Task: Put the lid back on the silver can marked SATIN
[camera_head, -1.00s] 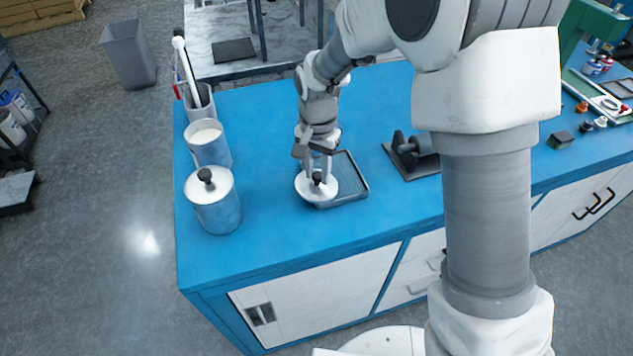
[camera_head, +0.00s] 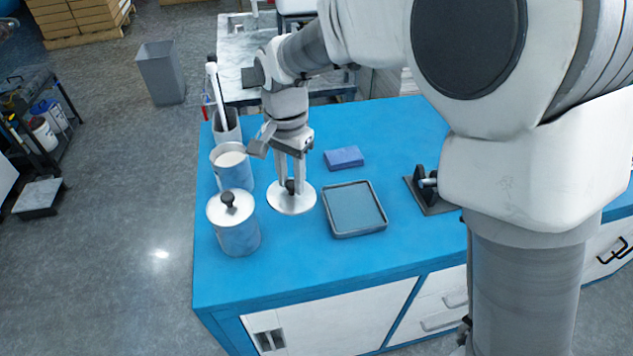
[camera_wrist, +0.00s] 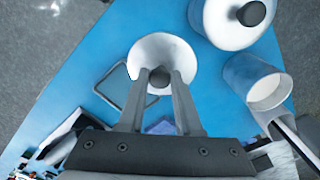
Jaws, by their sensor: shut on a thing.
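My gripper (camera_head: 290,186) is shut on the black knob of a round, pale lid (camera_head: 290,206). The lid is held level, to the right of the two cans; whether it touches the counter is hard to tell. In the wrist view the lid (camera_wrist: 160,48) shows below the fingers. An open silver can (camera_head: 236,178) with white contents stands left of my gripper, and also shows in the wrist view (camera_wrist: 238,73). A second silver can (camera_head: 238,240), nearer the front, has its own lid with a black knob. No SATIN marking is legible on either can.
A dark-rimmed tray (camera_head: 355,208) lies right of the held lid, with a blue block (camera_head: 344,157) behind it. A holder (camera_head: 227,126) with a white-handled tool stands behind the open can. A dark roller stand (camera_head: 432,195) is farther right. The blue counter's front left is clear.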

